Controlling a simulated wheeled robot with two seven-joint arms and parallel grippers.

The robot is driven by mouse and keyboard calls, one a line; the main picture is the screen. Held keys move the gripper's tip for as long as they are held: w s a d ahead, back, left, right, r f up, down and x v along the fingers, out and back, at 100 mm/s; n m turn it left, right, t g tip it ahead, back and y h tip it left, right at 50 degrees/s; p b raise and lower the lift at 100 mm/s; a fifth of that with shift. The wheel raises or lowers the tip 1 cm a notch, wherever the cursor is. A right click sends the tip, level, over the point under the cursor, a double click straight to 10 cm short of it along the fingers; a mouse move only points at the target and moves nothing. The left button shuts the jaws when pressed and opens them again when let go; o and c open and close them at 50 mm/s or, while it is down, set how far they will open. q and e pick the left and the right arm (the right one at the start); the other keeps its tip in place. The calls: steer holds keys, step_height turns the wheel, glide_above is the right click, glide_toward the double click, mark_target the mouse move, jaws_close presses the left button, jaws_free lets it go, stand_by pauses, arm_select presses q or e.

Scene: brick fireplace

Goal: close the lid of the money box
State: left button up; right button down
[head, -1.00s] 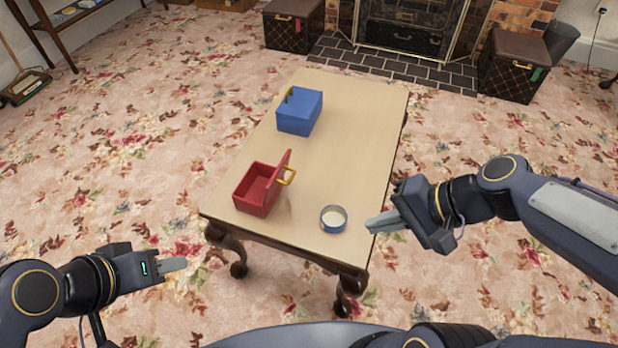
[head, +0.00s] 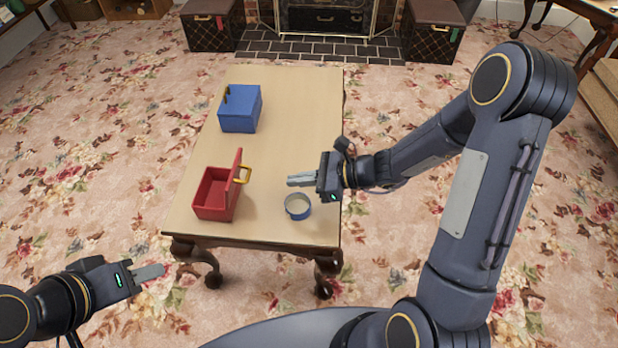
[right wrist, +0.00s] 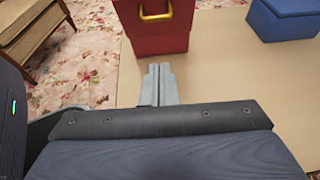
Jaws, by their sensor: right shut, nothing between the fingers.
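The red money box (head: 212,205) stands on the near left of the table with its lid (head: 233,188) open, standing roughly upright on its right side. A yellow handle (head: 242,175) is on the lid's outer face. In the right wrist view, the red box (right wrist: 158,40) is ahead of the fingertips, with its handle (right wrist: 156,12) at the top edge. My right gripper (head: 289,181) is shut and empty, to the right of the lid and apart from it. My left gripper (head: 162,271) is off the table's near left corner; its finger gap cannot be made out.
The table (head: 290,110) also holds a closed blue box (head: 239,108) at the back left, also in the right wrist view (right wrist: 285,20). A small blue round tin (head: 298,207) stands near the front right, close below my right gripper. The table's middle is clear.

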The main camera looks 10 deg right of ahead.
steer(key=w+a+b, duration=0.1)
steer(key=w+a, duration=0.2)
steer(key=a, duration=0.4)
steer(key=shift+a, duration=0.25)
